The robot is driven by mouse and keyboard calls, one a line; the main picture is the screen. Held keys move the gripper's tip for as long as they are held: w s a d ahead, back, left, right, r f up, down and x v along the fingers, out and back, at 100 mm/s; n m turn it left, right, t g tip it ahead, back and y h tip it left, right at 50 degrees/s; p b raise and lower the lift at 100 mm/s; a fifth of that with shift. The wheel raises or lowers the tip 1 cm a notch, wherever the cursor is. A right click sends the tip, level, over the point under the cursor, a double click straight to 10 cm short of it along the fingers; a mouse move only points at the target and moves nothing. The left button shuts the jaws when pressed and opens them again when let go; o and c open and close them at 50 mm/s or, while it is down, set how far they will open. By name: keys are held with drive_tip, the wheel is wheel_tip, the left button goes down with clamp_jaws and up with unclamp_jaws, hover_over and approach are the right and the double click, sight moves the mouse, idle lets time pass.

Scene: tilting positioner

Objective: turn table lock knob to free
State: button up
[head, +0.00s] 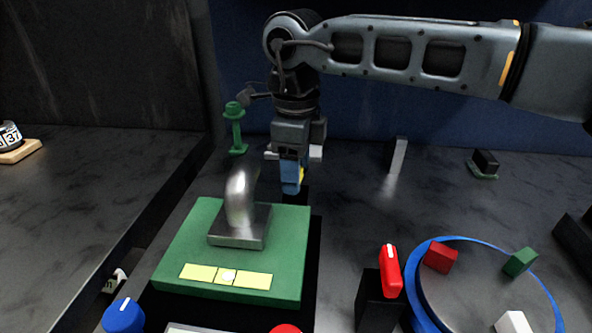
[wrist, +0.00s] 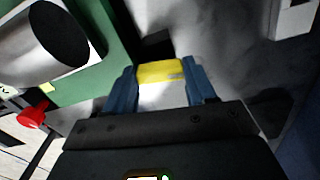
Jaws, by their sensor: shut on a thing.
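My gripper (head: 292,186) points down just behind the green tilting table (head: 177,262). Its blue fingers are shut on a yellow knob (wrist: 160,71), which sits between the fingertips in the wrist view. In the head view only a sliver of the yellow knob (head: 302,174) shows beside the fingers. No marks for locked or free can be read on it. The green table carries a bent metal pipe on a square base (head: 240,236) and a yellow level strip (head: 200,272) with a pale bubble.
A blue knob (head: 123,316) and a red knob (head: 285,329) are at the front. A red lever (head: 390,272) stands on a black block beside a blue-rimmed round tray (head: 443,239) holding small blocks. A green post (head: 236,130) is behind left.

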drive_tip(key=shift+r+n, duration=0.1)
drive_tip(key=shift+n, duration=0.6)
drive_tip(key=o, duration=1)
drive_tip(key=shift+o, duration=0.2)
wheel_tip(320, 180, up, 8)
drive_tip(key=shift+f+b, duration=0.15)
drive_tip(key=shift+b, duration=0.2)
